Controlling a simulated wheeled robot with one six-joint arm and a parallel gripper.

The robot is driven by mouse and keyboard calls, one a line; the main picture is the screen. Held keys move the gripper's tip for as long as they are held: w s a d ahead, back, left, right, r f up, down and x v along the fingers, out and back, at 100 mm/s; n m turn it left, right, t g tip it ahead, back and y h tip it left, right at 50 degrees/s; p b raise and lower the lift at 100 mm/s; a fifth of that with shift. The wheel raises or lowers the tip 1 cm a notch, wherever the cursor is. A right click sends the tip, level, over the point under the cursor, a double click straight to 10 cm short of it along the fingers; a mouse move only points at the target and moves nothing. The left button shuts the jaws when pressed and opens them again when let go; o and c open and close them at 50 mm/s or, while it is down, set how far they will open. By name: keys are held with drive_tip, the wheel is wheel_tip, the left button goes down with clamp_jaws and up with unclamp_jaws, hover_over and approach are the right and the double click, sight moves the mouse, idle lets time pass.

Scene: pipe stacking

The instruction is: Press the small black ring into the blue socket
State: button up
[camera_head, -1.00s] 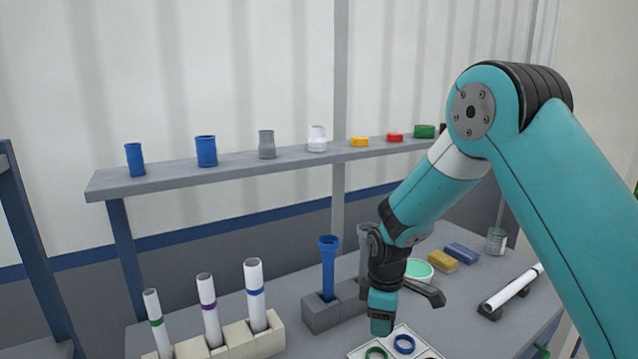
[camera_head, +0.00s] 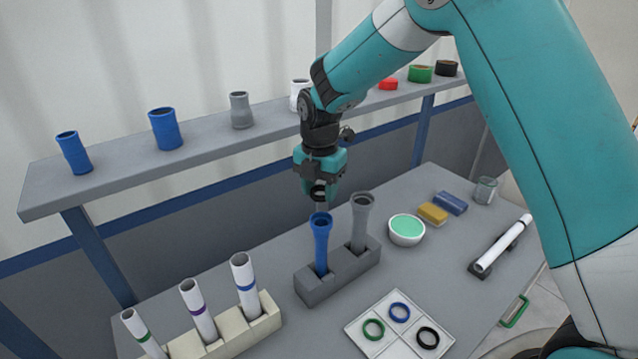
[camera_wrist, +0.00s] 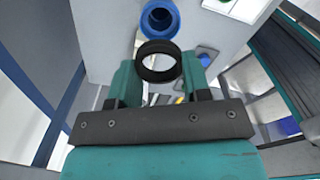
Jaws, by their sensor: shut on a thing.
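The small black ring (camera_wrist: 158,62) is held between the two fingers of my gripper (camera_wrist: 158,85) in the wrist view. In the head view my gripper (camera_head: 319,190) is shut on the ring (camera_head: 319,193) just above the blue pipe. The blue socket (camera_head: 321,220) is the flared open top of the blue pipe, which stands upright in a grey block (camera_head: 318,285). In the wrist view the blue socket (camera_wrist: 160,17) lies just beyond the ring, and the ring looks apart from it.
A grey pipe (camera_head: 361,220) stands close right of the blue one. A white tray (camera_head: 373,345) holds green, blue and black rings. White pipes (camera_head: 246,285) stand in a cream rack at left. A bowl (camera_head: 406,230), sponges and a shelf (camera_head: 100,183) with fittings are around.

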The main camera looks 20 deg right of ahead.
wheel_tip(320, 180, down, 3)
drive_tip(key=shift+f+b, duration=0.1)
drive_tip(key=shift+b, duration=0.9)
drive_tip(key=shift+f+b, duration=0.6)
drive_tip(key=shift+f, duration=0.65)
drive_tip(key=shift+d+f, duration=0.1)
drive_tip(key=shift+f, duration=0.1)
drive_tip(key=o, duration=1.4)
drive_tip(key=shift+c, duration=0.2)
drive_tip(key=shift+r+p, duration=0.1)
drive_tip(key=shift+p, duration=0.2)
wheel_tip(320, 180, up, 7)
drive_tip(key=p, duration=0.5)
